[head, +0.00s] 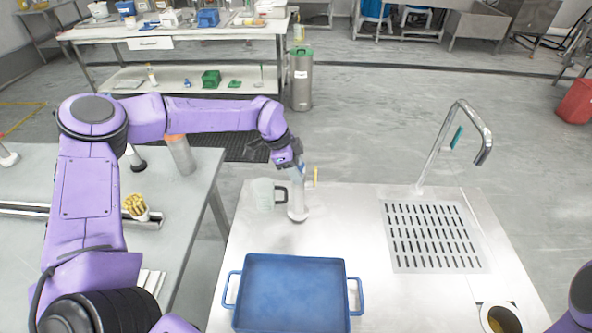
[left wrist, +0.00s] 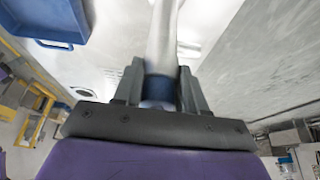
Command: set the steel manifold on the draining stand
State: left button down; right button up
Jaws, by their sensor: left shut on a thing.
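The steel manifold (head: 297,208), a pale grey upright tube with a wider round foot, is at the far left part of the steel worktop. My left gripper (head: 288,160) is shut around its upper part from above. In the left wrist view the grey tube (left wrist: 163,40) runs out between the two dark fingers (left wrist: 160,92), with a blue band at the grip. I cannot tell whether its foot touches the worktop. A slotted drain panel (head: 432,236), which looks like the draining stand, lies at the right of the worktop with nothing on it. My right gripper is out of view.
A pale mug (head: 263,194) with a dark handle stands just left of the manifold. A blue tray (head: 293,258) lies in front. A tall curved tap (head: 432,150) rises behind the drain panel. A round container (head: 500,318) is front right. The worktop's middle is clear.

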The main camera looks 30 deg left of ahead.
pick_arm(q)
jog(key=shift+w+f, duration=0.1)
jog(key=shift+f, duration=0.35)
jog(key=shift+f, duration=0.15)
jog(key=c, duration=0.6)
grip_release()
jog(key=b+v, duration=0.2)
jog(key=v, duration=1)
